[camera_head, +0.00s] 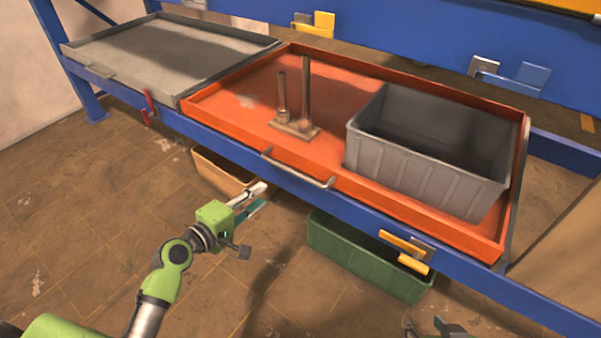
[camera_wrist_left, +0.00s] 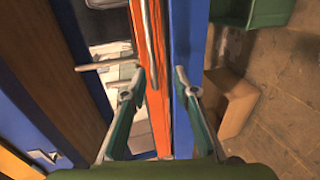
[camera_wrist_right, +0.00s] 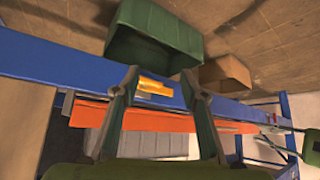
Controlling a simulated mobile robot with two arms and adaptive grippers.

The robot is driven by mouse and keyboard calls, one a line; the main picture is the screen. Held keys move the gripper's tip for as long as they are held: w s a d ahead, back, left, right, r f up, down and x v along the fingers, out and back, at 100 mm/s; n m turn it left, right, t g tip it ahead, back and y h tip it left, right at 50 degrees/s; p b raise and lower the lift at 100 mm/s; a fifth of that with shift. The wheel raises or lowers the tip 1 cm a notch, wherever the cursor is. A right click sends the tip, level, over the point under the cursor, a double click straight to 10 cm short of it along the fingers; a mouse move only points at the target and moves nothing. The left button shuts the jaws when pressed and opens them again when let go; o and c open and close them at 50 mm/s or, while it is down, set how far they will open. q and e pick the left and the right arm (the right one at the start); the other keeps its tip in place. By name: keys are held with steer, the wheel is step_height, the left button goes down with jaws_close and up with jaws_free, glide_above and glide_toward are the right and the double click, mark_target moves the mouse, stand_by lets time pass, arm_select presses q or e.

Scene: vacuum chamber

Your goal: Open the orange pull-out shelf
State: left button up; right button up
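The orange pull-out shelf (camera_head: 235,88) sits in the blue rack. Its metal bar handle (camera_head: 297,168) is on the front edge. My left gripper (camera_head: 262,196) is open and empty, in front of the rack and to the left of the handle, apart from it. In the left wrist view, the handle (camera_wrist_left: 149,40) shows ahead between the open fingers, closer to the left one. My right gripper (camera_head: 436,328) is only partly visible at the bottom edge of the head view. In the right wrist view its fingers (camera_wrist_right: 161,75) are apart, with the orange shelf front (camera_wrist_right: 160,123) behind them.
A grey bin (camera_head: 430,165) and a base with two posts (camera_head: 295,128) stand on the orange shelf. A grey shelf (camera_head: 165,50) is to its left. A yellow latch (camera_head: 404,250) is on the blue beam. A green crate (camera_head: 365,262) and cardboard box (camera_head: 218,172) are below.

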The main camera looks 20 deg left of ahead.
arm_select(q)
steer(key=r, duration=0.1)
steer(key=b, duration=0.2)
glide_toward(290, 168)
steer(key=w+d+f, duration=0.1)
steer(key=w+f, duration=0.1)
steer(key=w, duration=0.2)
steer(key=b+x, duration=0.1)
steer(key=x, duration=0.4)
steer(key=shift+d, duration=0.15)
steer(key=shift+w+d, duration=0.15)
steer(key=shift+w, duration=0.2)
jaws_close()
arm_select(e)
steer(key=w+a+r+t+y, duration=0.2)
steer(key=w+a+r+t, duration=0.2)
steer(key=w+r+t, duration=0.4)
step_height(290, 168, up, 6)
steer(key=shift+w+f+y, duration=0.1)
steer(key=shift+w+y, duration=0.2)
steer(key=shift+w, duration=0.35)
